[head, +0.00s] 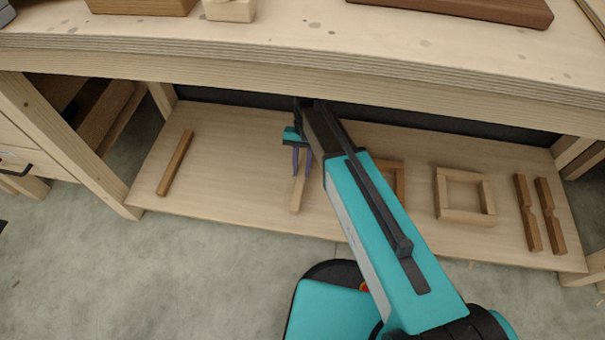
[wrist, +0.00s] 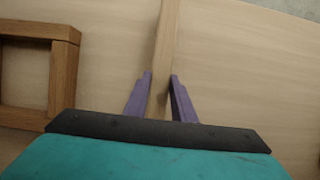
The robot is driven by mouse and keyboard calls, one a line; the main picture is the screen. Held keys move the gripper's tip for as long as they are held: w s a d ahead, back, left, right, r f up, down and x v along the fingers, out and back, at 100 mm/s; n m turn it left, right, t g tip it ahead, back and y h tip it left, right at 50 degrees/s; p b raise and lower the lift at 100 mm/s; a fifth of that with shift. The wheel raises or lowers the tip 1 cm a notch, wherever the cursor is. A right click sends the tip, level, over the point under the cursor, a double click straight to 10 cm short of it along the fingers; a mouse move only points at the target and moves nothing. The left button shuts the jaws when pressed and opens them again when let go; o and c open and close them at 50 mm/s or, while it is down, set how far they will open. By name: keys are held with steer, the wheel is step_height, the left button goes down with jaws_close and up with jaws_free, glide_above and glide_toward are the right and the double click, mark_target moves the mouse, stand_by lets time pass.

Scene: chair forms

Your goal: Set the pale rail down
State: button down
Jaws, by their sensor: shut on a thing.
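The pale rail (head: 297,195) is a light wooden bar at the middle of the lower shelf, pointing toward the shelf's front edge. My gripper (head: 301,172) is shut on it from above, with a purple finger on each side. In the wrist view the rail (wrist: 167,40) runs up from between the fingertips (wrist: 161,78) to the top edge. The rail is at or very close to the shelf board; I cannot tell whether it touches. Its back end is hidden by my gripper.
On the lower shelf (head: 235,145) a brown bar (head: 175,163) lies at left. A brown frame (head: 399,180) is partly behind my arm; it also shows in the wrist view (wrist: 63,80). A pale frame (head: 439,195) and two notched brown pieces (head: 528,215) lie at right. The benchtop (head: 290,35) overhangs.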

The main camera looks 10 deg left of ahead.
mark_target(303, 167)
steer(key=shift+w+d+f+b, duration=0.2)
steer(key=shift+f+b, duration=0.1)
steer(key=shift+f, duration=0.15)
steer(key=shift+f+b, duration=0.75)
steer(key=shift+f, duration=0.55)
steer(key=c, duration=1.5)
jaws_free()
steer(key=shift+f, duration=0.15)
steer(key=p+v, duration=0.4)
steer(key=v, duration=0.7)
steer(key=shift+r, duration=0.35)
steer(key=shift+w+r, duration=0.1)
steer(key=shift+r, duration=0.2)
steer(key=shift+p, duration=0.35)
